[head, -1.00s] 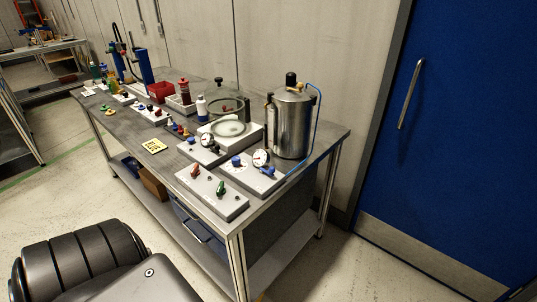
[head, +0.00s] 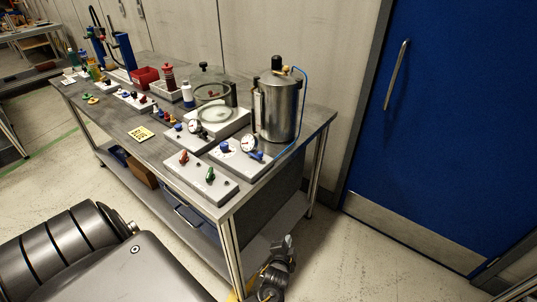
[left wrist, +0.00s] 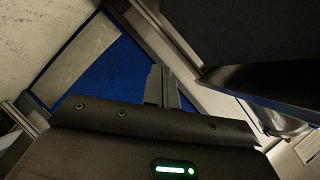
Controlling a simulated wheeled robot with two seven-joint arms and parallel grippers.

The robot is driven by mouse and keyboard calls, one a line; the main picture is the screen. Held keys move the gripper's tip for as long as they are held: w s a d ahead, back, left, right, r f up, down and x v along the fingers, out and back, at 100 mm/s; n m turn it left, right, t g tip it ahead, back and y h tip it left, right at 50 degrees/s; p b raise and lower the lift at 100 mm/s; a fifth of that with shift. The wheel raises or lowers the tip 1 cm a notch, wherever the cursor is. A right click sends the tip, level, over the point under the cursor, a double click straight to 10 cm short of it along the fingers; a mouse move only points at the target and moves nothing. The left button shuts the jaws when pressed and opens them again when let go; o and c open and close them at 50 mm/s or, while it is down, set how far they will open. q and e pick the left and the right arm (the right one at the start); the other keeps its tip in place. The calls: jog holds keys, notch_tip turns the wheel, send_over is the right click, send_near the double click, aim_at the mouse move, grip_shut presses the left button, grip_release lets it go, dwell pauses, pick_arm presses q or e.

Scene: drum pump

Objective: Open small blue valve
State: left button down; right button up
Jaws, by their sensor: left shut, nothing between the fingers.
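A small blue valve handle (head: 257,155) sits on a light grey panel (head: 236,164) at the near right end of the workbench, beside a round white gauge (head: 249,144). A blue knob (head: 226,147) stands on the same panel. Another small blue knob (head: 179,126) is on the panel behind it. I cannot tell which one the task names. My left gripper (head: 287,241) is low in front of the bench's right end, below the tabletop and well away from the valves. Its fingers also show in the left wrist view (left wrist: 161,86), shut and empty. My right gripper is not in view.
A steel drum (head: 277,110) with a blue hose stands behind the panel. A nearer panel (head: 201,178) carries red and green valves. The workbench (head: 150,147) has a lower shelf and metal legs. Open floor (head: 390,262) lies toward the blue door (head: 450,120).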

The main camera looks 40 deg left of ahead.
pick_arm(q)
jog(key=w+a+r+n+y, duration=0.1)
jog(key=a+r+y, duration=0.1)
jog(key=r, duration=0.7)
jog(key=w+a+r+n+y, duration=0.1)
jog(key=r+y, duration=0.3)
jog(key=r, duration=0.6)
jog(key=w+a+r+y, duration=0.1)
jog(key=a+r+y, duration=0.1)
jog(key=r, duration=0.8)
jog(key=shift+w+a+n+y+p, duration=0.25)
jog(key=shift+a+n+y+p, duration=0.15)
jog(key=shift+a, duration=0.3)
jog(key=shift+t, duration=0.3)
jog(key=w+a, duration=0.1)
jog(key=a, duration=0.1)
jog(key=w+a+p, duration=0.1)
jog(key=w+a, duration=0.1)
jog(key=a, duration=0.1)
jog(key=w+a+p, duration=0.1)
jog(key=a, duration=0.2)
jog(key=shift+w+a, duration=0.15)
jog(key=shift+w, duration=0.15)
jog(key=shift+s+a+f+p, duration=0.1)
jog(key=shift+s+a+p, duration=0.1)
jog(key=shift+s+p, duration=0.25)
jog(key=shift+f, duration=0.15)
